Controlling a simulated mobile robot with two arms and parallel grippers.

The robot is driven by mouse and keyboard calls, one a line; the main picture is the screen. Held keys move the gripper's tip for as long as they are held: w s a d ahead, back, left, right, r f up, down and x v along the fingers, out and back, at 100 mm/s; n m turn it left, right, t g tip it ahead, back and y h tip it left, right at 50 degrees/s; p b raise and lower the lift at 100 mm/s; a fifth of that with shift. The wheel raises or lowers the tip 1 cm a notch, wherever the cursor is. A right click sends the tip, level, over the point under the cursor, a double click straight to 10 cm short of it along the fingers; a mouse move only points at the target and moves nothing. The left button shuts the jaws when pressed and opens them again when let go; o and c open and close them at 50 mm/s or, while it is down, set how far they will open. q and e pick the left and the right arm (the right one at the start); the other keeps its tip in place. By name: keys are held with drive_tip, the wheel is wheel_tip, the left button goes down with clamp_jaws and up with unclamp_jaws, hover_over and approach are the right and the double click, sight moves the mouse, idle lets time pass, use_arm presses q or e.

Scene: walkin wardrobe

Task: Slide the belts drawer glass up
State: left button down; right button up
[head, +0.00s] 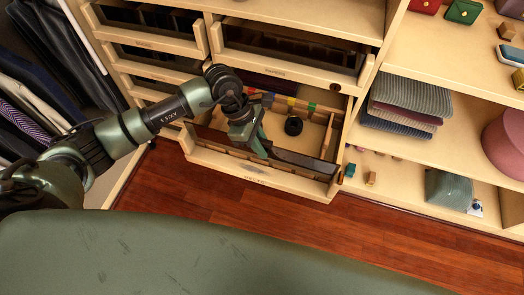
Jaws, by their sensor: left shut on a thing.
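The belts drawer (240,170) is pulled out in the middle of the head view, with small lettering on its front that I cannot read surely. A dark glass pane (305,162) runs along inside its front edge, its right part clear to see. My left gripper (262,148) reaches down over the drawer front and is shut on the glass pane. The fingers hide the part of the pane between them. A dark coiled belt (293,126) and several coloured pieces lie inside the drawer. My right gripper is not in view.
Closed drawers with dark glass fronts (290,47) stand above and to the left. Shelves at right hold folded clothes (408,100), small boxes (463,11) and a pink round box (505,143). Hanging clothes (30,100) are at left. Wooden floor (200,200) in front is clear.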

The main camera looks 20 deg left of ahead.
use_arm(q)
drive_tip(key=shift+r, duration=0.5)
drive_tip(key=c, duration=1.4)
unclamp_jaws()
drive_tip(key=shift+f, duration=0.2)
drive_tip(key=shift+b+v, duration=0.6)
drive_tip(key=shift+v, duration=3.35)
